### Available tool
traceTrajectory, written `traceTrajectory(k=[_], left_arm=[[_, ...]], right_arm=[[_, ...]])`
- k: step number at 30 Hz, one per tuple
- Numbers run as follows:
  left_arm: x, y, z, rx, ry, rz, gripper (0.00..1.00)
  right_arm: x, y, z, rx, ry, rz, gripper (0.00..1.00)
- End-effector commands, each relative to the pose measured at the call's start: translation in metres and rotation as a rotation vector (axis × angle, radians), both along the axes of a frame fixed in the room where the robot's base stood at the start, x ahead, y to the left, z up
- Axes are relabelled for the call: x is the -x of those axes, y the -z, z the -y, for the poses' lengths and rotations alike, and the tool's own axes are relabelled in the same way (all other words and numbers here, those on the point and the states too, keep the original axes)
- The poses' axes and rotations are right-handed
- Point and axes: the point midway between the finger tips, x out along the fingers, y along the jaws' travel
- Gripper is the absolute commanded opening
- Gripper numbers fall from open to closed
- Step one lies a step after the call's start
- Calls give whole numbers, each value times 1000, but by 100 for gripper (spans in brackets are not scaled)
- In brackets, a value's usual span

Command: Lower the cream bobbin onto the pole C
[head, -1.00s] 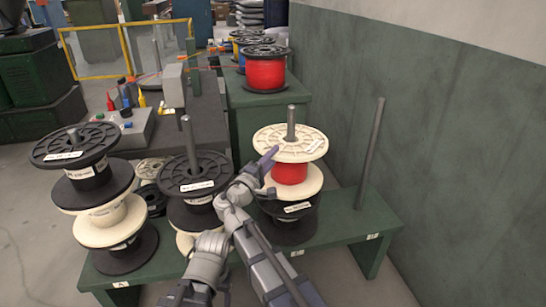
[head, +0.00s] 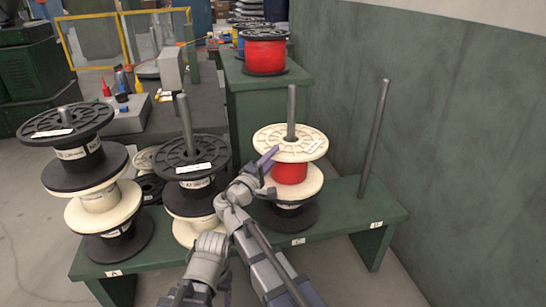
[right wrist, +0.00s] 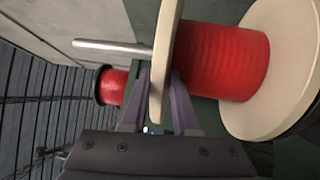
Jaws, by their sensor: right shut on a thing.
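The cream bobbin (head: 275,141) has red wire on its core, which also shows in the right wrist view (right wrist: 222,62). It is around pole C (head: 291,112), whose top stands well above the upper flange. My right gripper (head: 267,160) is shut on the left edge of that upper flange, with a finger on each side in the right wrist view (right wrist: 158,98). A black spool (head: 302,219) is below the bobbin on the same pole. I cannot tell whether the two touch. My left gripper is not seen.
Pole B (head: 184,118), left of the bobbin, carries a black spool (head: 190,147) above a cream one. A mixed stack (head: 65,120) stands at far left. Pole D (head: 375,140) at right is bare. The green bench (head: 335,209) is clear between C and D. A wall closes the right.

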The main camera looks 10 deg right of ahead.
Motion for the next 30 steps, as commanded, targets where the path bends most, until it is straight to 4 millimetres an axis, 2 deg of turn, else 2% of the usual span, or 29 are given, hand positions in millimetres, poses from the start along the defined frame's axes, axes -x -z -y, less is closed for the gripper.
traceTrajectory(k=[6, 7, 16, 30], left_arm=[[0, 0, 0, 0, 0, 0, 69], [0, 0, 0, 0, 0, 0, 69], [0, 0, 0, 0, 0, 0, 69], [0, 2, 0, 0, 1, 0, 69]], right_arm=[[0, -1, 0, 6, 0, 2, 0], [0, -1, 0, 6, 0, 2, 29], [0, -1, 0, 3, 0, 2, 63], [5, 3, 2, -2, 1, -1, 63]])
